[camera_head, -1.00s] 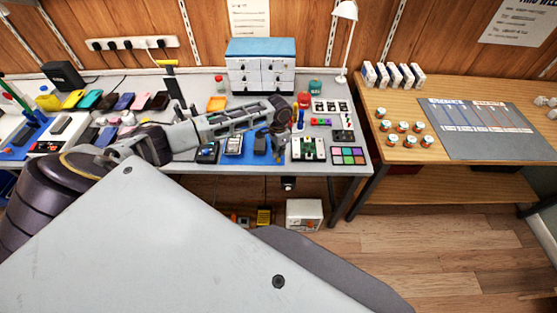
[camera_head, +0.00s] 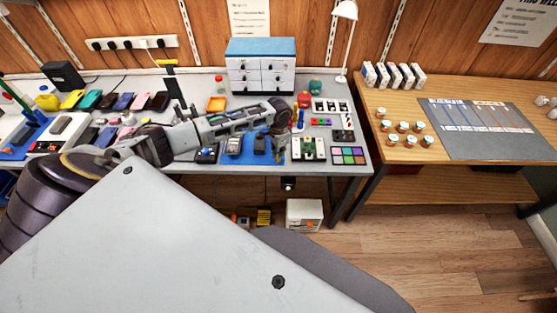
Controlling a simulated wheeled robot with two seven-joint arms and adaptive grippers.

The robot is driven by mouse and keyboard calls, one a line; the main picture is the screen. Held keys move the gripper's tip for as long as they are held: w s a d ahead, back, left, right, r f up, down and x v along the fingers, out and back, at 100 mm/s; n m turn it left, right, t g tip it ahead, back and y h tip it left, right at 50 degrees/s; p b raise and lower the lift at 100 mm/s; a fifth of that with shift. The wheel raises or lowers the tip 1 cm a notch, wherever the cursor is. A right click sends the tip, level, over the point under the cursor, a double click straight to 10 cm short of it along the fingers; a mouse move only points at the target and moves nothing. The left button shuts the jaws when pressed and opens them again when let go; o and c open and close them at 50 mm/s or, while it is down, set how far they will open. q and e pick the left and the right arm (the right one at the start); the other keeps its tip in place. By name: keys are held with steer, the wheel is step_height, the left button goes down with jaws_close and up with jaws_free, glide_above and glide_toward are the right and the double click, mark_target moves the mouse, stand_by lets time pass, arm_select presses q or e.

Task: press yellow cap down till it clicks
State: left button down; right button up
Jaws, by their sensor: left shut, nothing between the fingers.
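My left gripper (camera_head: 281,136) hangs at the end of the arm that reaches across the workbench from the left. It is shut and empty, just above the right edge of the blue mat (camera_head: 247,158). A dark device (camera_head: 259,145) lies on the mat just left of the fingers. I cannot make out a yellow cap for certain; the gripper may hide it. My right gripper is not in view.
A drawer cabinet (camera_head: 260,70) and a white lamp (camera_head: 345,12) stand at the back. A green circuit board (camera_head: 308,148) and a colored swatch tray (camera_head: 348,155) lie right of the gripper. Several phones lie at left. A wooden table (camera_head: 385,95) adjoins at right.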

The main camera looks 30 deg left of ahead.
arm_select(q)
steer(key=shift+f, duration=0.5)
stand_by(0.3)
steer(key=shift+f, duration=0.3)
stand_by(0.3)
stand_by(0.4)
steer(key=shift+r, duration=0.1)
steer(key=shift+r+p, duration=3.35)
steer(key=shift+p, duration=0.4)
steer(key=shift+r, duration=0.1)
steer(key=shift+d, duration=0.1)
